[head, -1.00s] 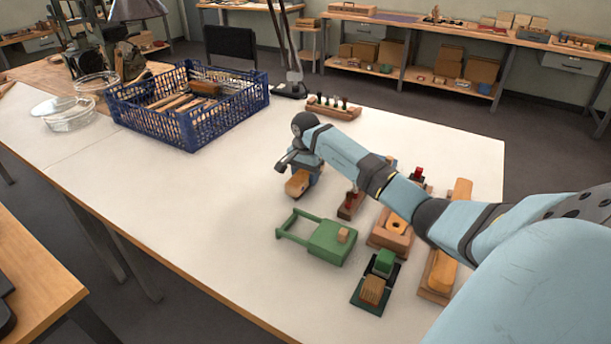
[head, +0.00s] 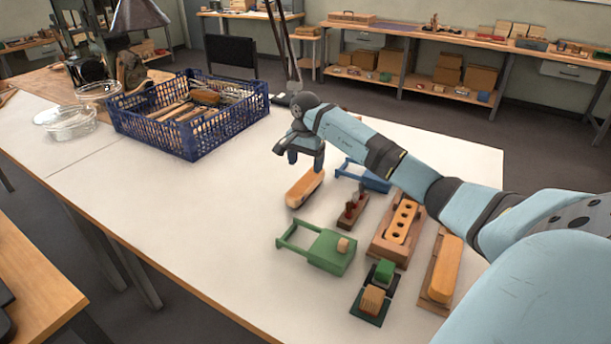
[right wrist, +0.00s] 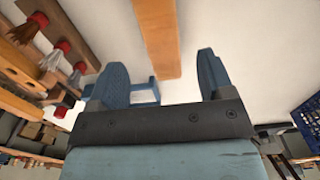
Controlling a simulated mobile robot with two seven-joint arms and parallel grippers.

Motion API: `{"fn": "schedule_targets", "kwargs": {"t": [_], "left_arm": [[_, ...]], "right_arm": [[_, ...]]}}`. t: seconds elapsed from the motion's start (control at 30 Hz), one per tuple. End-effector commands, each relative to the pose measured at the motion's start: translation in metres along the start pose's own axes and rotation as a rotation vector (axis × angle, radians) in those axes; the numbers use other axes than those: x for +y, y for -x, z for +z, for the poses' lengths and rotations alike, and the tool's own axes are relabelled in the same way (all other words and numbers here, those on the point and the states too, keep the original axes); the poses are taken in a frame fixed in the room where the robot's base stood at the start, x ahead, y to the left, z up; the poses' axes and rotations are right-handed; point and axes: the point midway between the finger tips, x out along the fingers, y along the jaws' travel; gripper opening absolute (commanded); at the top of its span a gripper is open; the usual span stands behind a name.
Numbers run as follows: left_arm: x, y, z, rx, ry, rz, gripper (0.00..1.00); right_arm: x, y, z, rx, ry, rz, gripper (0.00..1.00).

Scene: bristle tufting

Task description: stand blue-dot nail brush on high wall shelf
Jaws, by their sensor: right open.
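A long wooden block (head: 304,187) with rounded ends lies on the white tabletop. It could be the nail brush, but I see no blue dot on it. In the right wrist view the wooden block (right wrist: 158,38) runs between and beyond the finger line, touching neither finger. My right gripper (head: 306,161) is open and empty, a little above the block's far end. Its two blue fingers (right wrist: 162,80) stand wide apart in the right wrist view. My left gripper is not in view. No high wall shelf shows.
A green handled block (head: 325,250), a holed wooden block (head: 402,222) and a blue framed tool (head: 365,176) lie to the right. A blue crate (head: 190,122) with wooden pieces stands at the back left. The table's left-front area is clear.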

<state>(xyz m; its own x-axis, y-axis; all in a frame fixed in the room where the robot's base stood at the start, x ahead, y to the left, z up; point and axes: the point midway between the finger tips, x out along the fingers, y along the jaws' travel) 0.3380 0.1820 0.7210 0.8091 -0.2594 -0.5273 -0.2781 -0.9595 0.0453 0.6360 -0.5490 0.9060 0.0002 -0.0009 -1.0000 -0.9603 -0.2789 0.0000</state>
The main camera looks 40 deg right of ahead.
Motion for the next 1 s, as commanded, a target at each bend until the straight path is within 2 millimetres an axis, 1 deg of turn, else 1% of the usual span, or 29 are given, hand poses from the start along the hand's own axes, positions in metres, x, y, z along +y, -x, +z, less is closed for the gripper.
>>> {"fn": "schedule_targets", "kwargs": {"t": [0.03,0.1,0.17,0.23,0.33,0.53,0.63,0.7,0.8,0.9,1.0], "left_arm": [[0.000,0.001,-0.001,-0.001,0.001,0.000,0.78],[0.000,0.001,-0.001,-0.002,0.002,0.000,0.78],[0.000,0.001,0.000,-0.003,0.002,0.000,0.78],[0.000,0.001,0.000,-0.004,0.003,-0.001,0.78],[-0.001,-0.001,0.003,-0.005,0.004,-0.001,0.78],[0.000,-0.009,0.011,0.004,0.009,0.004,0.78],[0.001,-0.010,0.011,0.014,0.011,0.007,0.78],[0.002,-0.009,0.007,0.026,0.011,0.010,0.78],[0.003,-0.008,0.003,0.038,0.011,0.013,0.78],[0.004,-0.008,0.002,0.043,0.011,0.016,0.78],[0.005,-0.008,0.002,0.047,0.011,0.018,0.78]], "right_arm": [[0.000,0.011,-0.001,0.002,0.000,-0.002,0.74],[0.000,0.021,0.000,0.002,0.000,-0.001,0.74],[-0.001,0.028,0.000,0.001,0.001,-0.002,0.74],[0.000,0.033,0.000,0.001,0.000,-0.001,0.79],[-0.004,0.040,0.004,0.028,0.005,-0.003,0.79],[-0.015,0.056,0.029,0.209,0.019,-0.008,0.79],[-0.012,0.057,0.040,0.296,0.014,-0.007,0.79],[-0.008,0.056,0.045,0.340,0.010,-0.007,0.79],[-0.003,0.052,0.050,0.378,0.005,-0.003,0.79],[0.000,0.046,0.050,0.392,-0.001,0.000,0.79],[0.001,0.032,0.045,0.393,-0.001,0.003,0.79]]}}
